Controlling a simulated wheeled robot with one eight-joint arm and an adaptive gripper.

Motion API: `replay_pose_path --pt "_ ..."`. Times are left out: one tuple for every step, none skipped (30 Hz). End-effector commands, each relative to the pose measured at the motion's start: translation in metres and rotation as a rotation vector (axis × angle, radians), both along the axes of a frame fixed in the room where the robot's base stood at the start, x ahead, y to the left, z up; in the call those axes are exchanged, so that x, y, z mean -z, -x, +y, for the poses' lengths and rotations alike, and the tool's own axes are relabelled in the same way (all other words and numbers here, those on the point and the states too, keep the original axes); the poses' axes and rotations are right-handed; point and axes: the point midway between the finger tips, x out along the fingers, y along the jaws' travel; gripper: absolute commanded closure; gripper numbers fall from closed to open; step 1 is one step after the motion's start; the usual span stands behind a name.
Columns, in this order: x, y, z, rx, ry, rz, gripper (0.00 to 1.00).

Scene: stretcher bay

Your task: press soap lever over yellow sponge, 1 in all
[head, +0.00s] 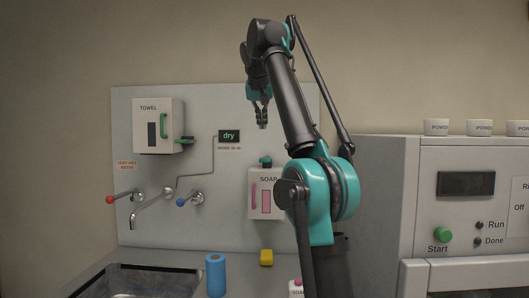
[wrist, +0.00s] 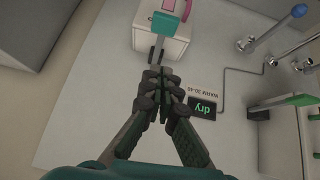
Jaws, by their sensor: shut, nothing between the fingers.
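The white soap dispenser (head: 282,205), labelled SOAP, hangs on the wall panel, partly hidden by my arm. It has a teal piece (head: 265,161) on top and a pink handle (head: 253,196) on its left face; I cannot tell for certain which is the lever. The wrist view shows the teal piece (wrist: 170,25) just beyond my fingertips. The yellow sponge (head: 266,258) lies on the counter below the dispenser. My gripper (head: 262,123) is shut and empty, pointing down above the dispenser; its fingertips (wrist: 160,71) also show in the wrist view, apparently clear of the teal piece.
A towel box (head: 153,110) with green handles is on the left, above red and blue taps and a spout (head: 133,221). A sign (head: 229,136) reads "dry". A sink (head: 150,280), blue roll (head: 215,275) and small white bottle (head: 296,288) are below. A machine (head: 465,210) stands right.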

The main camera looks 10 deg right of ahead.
Motion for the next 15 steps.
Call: replay_pose_path --pt "0.004 -0.002 -0.001 0.001 -0.001 0.000 1.00" --pt "0.007 -0.004 -0.002 0.001 -0.001 0.000 1.00" --pt "0.011 -0.007 -0.002 0.001 -0.001 0.000 1.00" --pt "0.015 -0.010 -0.003 0.001 -0.001 0.000 1.00" --pt "0.018 -0.013 -0.004 0.002 -0.001 0.000 1.00" --pt "0.023 -0.016 -0.005 0.002 -0.001 0.000 1.00" --pt "0.026 -0.019 -0.005 0.002 -0.001 0.000 1.00" --pt "0.030 -0.021 -0.006 0.002 -0.001 0.000 1.00" --pt "0.035 -0.026 -0.008 0.002 -0.001 0.000 1.00" --pt "0.040 -0.029 -0.009 0.002 -0.001 0.000 1.00" --pt "0.044 -0.033 -0.009 0.002 -0.001 0.000 1.00" --pt "0.050 -0.037 -0.011 0.002 -0.001 0.000 1.00" --pt "0.054 -0.041 -0.011 0.002 -0.001 0.000 1.00" --pt "0.059 -0.044 -0.012 0.002 -0.001 0.000 1.00" --pt "0.065 -0.049 -0.013 0.002 -0.001 0.000 1.00"
